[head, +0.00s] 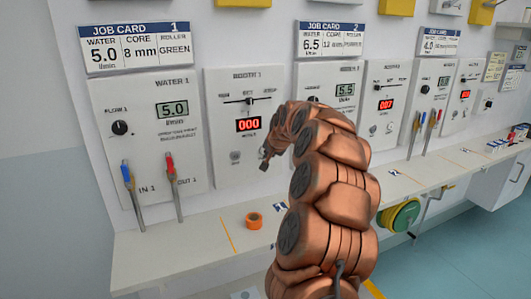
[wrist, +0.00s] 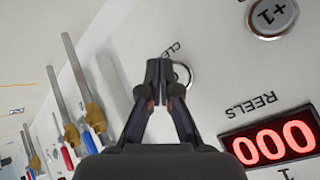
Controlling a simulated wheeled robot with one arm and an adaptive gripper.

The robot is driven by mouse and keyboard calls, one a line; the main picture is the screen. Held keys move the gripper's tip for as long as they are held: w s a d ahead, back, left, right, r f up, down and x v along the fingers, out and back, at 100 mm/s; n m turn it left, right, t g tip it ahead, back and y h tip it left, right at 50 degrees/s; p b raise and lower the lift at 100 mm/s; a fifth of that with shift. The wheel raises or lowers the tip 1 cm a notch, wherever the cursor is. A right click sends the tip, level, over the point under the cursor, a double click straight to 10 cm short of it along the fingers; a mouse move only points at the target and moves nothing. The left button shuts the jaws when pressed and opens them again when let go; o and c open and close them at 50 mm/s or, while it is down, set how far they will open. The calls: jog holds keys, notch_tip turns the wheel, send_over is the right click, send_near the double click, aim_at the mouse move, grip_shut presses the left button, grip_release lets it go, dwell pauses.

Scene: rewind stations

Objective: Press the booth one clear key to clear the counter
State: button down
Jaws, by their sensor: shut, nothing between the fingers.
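The booth one panel (head: 222,95) stands on the sloped white wall, with a slider at its top and a red display (head: 248,125) reading 000. The display also shows in the wrist view (wrist: 272,142), labelled REELS. The clear key (wrist: 186,74) is a round key beside a partly covered "CLE..." label, mostly hidden behind my fingertips. My gripper (wrist: 160,72) is shut and empty, with its tips over the key; I cannot tell whether they touch it. In the head view my gripper (head: 265,158) is at the lower right of the booth one panel.
A +1 key (wrist: 271,14) sits near the clear key, also seen in the head view (head: 235,157). Blue and red valves (head: 127,175) stand left at the Water 1 panel (head: 150,140). An orange ring (head: 254,221) lies on the shelf (head: 190,245) below.

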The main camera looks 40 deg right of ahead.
jog(key=shift+s, duration=0.15)
jog(key=s+b, duration=0.1)
jog(key=s+a+b, duration=0.1)
jog(key=s, duration=0.1)
jog(key=s+b, duration=0.1)
jog(key=shift+s+a, duration=0.25)
jog(key=shift+a, duration=0.1)
dwell(0.8)
